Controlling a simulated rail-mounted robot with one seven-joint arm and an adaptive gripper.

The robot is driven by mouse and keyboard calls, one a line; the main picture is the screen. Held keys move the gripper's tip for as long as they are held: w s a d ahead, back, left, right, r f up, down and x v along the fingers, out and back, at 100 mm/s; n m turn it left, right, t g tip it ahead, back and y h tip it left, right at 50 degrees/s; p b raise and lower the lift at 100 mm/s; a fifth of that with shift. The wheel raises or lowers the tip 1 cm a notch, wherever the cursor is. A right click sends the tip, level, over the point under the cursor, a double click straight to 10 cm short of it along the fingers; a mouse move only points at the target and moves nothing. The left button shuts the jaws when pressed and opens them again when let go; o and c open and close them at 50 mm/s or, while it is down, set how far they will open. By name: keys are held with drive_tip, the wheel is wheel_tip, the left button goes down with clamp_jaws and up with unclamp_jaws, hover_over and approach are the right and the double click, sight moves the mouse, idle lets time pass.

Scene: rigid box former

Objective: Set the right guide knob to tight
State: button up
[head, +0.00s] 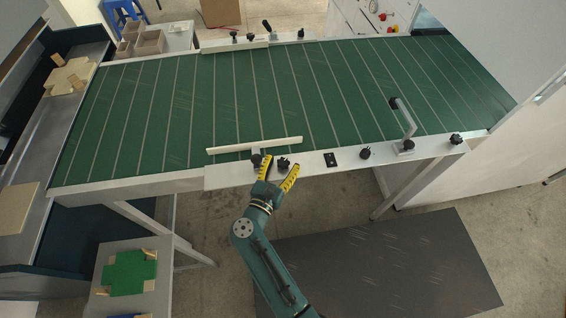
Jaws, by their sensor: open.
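Two dark knobs stand by the white guide bar (254,145) on the near side of the green conveyor: a left one (256,160) and a right one (283,163). No label is readable, so I cannot tell for sure which is the right guide knob, nor its setting. My gripper (279,171) has yellow fingers spread apart and holds nothing. Its fingertips are at the near rail, to either side of the right one of these two knobs in the picture. I cannot tell whether they touch it.
The near rail (225,178) also carries a black panel (331,159), a round knob (365,153), an upright grey lever (403,117) and a knob at the right end (456,139). Another guide (235,46) with dark knobs is on the far side. The belt (330,95) is clear.

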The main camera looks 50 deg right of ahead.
drive_tip(key=v, duration=1.1)
drive_tip(key=shift+s+a, duration=0.15)
drive_tip(key=shift+a, duration=0.15)
